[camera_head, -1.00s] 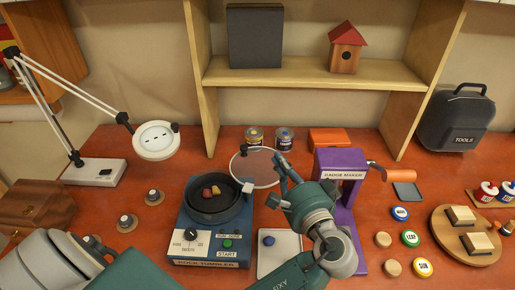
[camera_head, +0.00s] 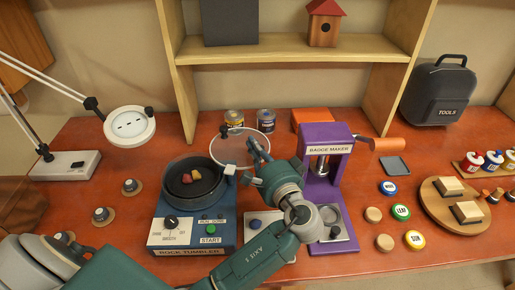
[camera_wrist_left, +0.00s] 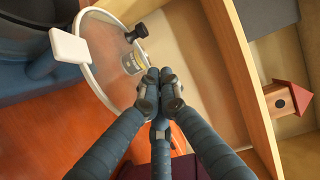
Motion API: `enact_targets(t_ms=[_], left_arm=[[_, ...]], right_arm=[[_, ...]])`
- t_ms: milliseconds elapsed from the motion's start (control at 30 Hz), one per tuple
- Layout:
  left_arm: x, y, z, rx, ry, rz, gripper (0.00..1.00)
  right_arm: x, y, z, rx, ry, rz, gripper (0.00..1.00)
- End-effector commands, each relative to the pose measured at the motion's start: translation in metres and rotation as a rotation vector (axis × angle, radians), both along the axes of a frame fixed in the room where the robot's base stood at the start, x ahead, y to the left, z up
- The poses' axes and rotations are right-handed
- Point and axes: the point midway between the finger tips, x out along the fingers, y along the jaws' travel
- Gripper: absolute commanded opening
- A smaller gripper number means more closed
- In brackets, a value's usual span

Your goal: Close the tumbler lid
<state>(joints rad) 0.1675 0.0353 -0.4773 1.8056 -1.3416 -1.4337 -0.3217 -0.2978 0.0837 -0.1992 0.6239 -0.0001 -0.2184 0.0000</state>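The rock tumbler (camera_head: 192,232) is a blue box with a dark round drum (camera_head: 194,186) holding red and yellow pieces. Its clear round lid (camera_head: 238,150) stands open, tipped away to the right of the drum by a white hinge block (camera_head: 230,169). The lid has a thin pale rim and a black knob, seen in the left wrist view (camera_wrist_left: 137,32). My left gripper (camera_head: 256,148) is at the lid's right side. In the left wrist view its fingertips (camera_wrist_left: 160,76) are together beside the rim, with nothing visible between them. Contact with the lid is unclear. My right gripper is out of view.
The purple badge maker (camera_head: 322,165) stands close to the right of my left gripper. Two small cans (camera_head: 265,121) stand behind the lid. A lamp (camera_head: 130,126) is at the left. Badges and a round wooden board (camera_head: 440,226) lie at the right.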

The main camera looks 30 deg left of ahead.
Motion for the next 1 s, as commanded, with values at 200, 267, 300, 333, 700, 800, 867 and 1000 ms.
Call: enact_targets(t_ms=[200, 267, 300, 333, 700, 800, 867, 1000], left_arm=[[0.029, 0.037, 0.002, 0.003, 0.001, 0.002, 0.00], [0.027, 0.048, 0.001, 0.005, 0.004, 0.001, 0.00], [0.026, 0.053, 0.000, 0.004, 0.003, 0.001, 0.00], [0.026, 0.057, -0.001, 0.002, 0.003, 0.001, 0.00], [0.024, 0.075, -0.007, -0.001, 0.002, -0.001, 0.00], [0.024, 0.074, -0.007, -0.001, 0.002, -0.001, 0.00], [0.024, 0.074, -0.007, -0.001, 0.002, -0.001, 0.00], [0.024, 0.075, -0.007, -0.001, 0.001, 0.003, 0.00]], right_arm=[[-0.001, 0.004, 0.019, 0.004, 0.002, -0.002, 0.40], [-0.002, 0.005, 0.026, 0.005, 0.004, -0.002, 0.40], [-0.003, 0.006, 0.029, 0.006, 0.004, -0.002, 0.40], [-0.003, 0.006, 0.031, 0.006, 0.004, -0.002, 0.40], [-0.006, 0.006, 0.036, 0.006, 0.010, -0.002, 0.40], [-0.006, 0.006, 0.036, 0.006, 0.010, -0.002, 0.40], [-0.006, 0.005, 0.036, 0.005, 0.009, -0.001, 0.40], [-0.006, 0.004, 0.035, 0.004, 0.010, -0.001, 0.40]])
